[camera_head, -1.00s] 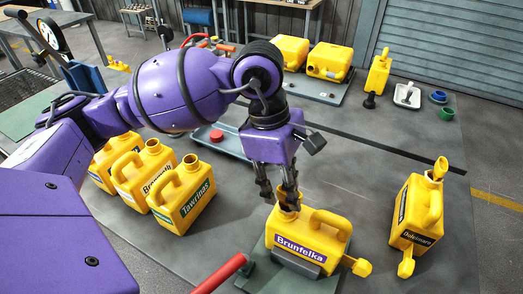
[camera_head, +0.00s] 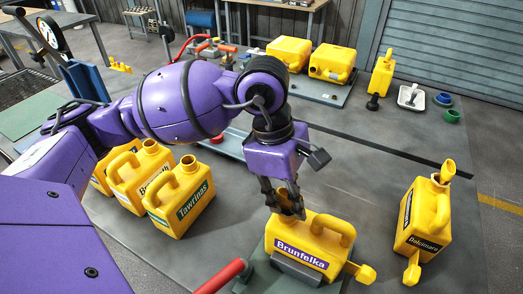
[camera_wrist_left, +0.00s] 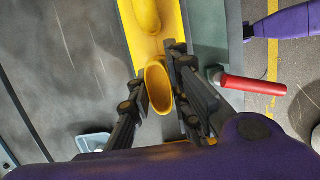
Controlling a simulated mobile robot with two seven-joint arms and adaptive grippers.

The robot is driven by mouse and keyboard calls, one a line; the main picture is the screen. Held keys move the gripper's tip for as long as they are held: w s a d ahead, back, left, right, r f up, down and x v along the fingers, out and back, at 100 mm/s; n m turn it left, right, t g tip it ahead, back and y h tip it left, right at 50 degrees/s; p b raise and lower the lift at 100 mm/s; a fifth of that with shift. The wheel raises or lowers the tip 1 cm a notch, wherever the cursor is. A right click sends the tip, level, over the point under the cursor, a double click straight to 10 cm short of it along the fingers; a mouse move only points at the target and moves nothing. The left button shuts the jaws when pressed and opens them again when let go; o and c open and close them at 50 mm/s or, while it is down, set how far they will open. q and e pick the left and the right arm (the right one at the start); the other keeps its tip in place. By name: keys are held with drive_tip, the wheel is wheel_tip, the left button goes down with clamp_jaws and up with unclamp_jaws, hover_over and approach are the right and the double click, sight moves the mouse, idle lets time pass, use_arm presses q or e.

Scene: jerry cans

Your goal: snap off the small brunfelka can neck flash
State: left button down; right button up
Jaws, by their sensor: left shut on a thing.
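The yellow Brunfelka can (camera_head: 331,243) stands upright in a dark green and grey fixture (camera_head: 296,269), its purple label facing me. A yellow flash tab (camera_head: 362,272) sticks out at its lower right. My left gripper (camera_head: 287,211) points down at the can's neck, and its fingers hide most of the neck in the head view. In the left wrist view, the hollow oval neck flash (camera_wrist_left: 158,88) sits between the fingers of my left gripper (camera_wrist_left: 163,108), which is shut on it. The can's yellow body (camera_wrist_left: 152,20) extends beyond it. My right gripper is not in view.
The yellow Dolcimara can (camera_head: 424,215) stands to the right with flash on it. The Tawrinas can (camera_head: 181,198) and others stand left, near my arm. A red-handled lever (camera_head: 220,276) is just left of the fixture. Several yellow cans stand at the back.

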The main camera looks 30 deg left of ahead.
use_arm(q)
drive_tip(key=shift+r+n, duration=0.15)
drive_tip(key=shift+n, duration=0.35)
drive_tip(key=shift+d+p+v, duration=0.25)
drive_tip(key=shift+p+v, duration=0.25)
drive_tip(key=shift+v, duration=0.5)
drive_tip(key=shift+d+p+v, duration=0.25)
drive_tip(key=shift+p+v, duration=0.25)
drive_tip(key=shift+v, duration=0.5)
drive_tip(key=shift+r+p, duration=0.3)
drive_tip(key=shift+r, duration=0.8)
drive_tip(key=shift+d+p+v, duration=0.15)
drive_tip(key=shift+p+v, duration=0.2)
drive_tip(key=shift+v, duration=0.35)
drive_tip(key=shift+d+p+v, duration=0.2)
drive_tip(key=shift+p+v, duration=0.15)
drive_tip(key=shift+v, duration=0.35)
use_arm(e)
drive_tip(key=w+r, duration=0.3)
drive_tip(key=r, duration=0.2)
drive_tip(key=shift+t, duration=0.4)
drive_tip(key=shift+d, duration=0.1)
